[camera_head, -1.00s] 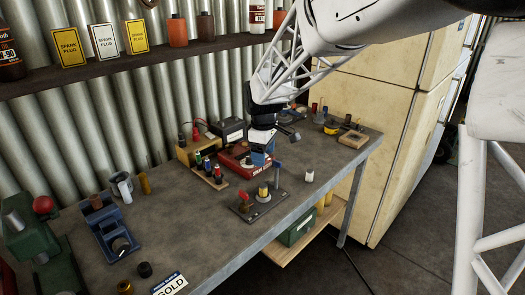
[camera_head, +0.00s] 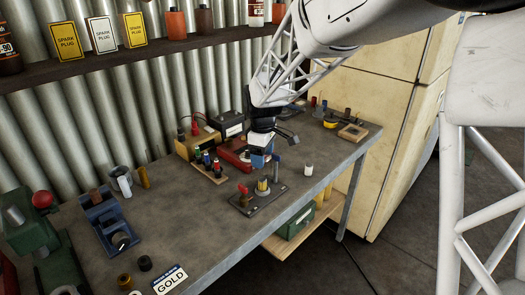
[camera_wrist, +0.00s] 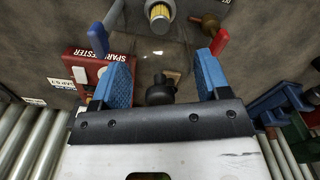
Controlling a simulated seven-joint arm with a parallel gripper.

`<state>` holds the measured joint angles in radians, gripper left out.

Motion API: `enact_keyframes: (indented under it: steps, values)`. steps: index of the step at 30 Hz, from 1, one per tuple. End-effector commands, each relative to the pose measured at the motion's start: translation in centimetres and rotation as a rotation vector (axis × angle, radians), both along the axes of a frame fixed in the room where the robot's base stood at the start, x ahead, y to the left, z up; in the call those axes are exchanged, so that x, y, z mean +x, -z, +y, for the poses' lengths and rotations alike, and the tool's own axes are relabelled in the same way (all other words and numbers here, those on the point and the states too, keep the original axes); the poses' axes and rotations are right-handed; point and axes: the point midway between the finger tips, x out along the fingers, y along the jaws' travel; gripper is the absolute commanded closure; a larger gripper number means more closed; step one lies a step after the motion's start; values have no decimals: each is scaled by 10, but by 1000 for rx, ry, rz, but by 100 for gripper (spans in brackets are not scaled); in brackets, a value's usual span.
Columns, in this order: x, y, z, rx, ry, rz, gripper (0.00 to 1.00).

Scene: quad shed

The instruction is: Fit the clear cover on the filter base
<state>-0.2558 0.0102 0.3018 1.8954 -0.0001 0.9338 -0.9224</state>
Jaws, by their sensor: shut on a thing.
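My gripper (camera_wrist: 160,60), with blue finger pads, is shut on the clear cover (camera_wrist: 146,48), a see-through shell between the pads in the wrist view. In the head view my gripper (camera_head: 260,161) is low over the bench, just behind the filter base; the cover cannot be made out there. The filter base (camera_head: 247,207) is a dark plate with a yellow filter element (camera_head: 262,185) upright on a pale round seat. The wrist view shows the yellow element (camera_wrist: 159,13) at the top edge, ahead of my gripper. The cover appears apart from the seat.
On the plate, a red-handled fitting (camera_head: 243,191) and a blue upright handle (camera_head: 277,165) flank the element. A red spark tester (camera_head: 232,153) and a rack of small bottles (camera_head: 207,165) stand behind. A white cylinder (camera_head: 309,170) is to the right.

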Motion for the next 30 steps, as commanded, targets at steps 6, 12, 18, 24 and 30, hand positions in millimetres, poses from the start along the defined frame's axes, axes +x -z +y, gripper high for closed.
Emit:
enact_keyframes:
  steps: [6, 12, 18, 24, 30]
  values:
    - [0, 8, 0, -1, 0, 1, 54]
    - [0, 10, 0, 0, 0, 1, 54]
    - [0, 10, 0, 0, 0, 0, 54]
    - [0, 10, 0, 0, 0, 0, 54]
    - [0, 9, 0, 0, 0, 0, 54]
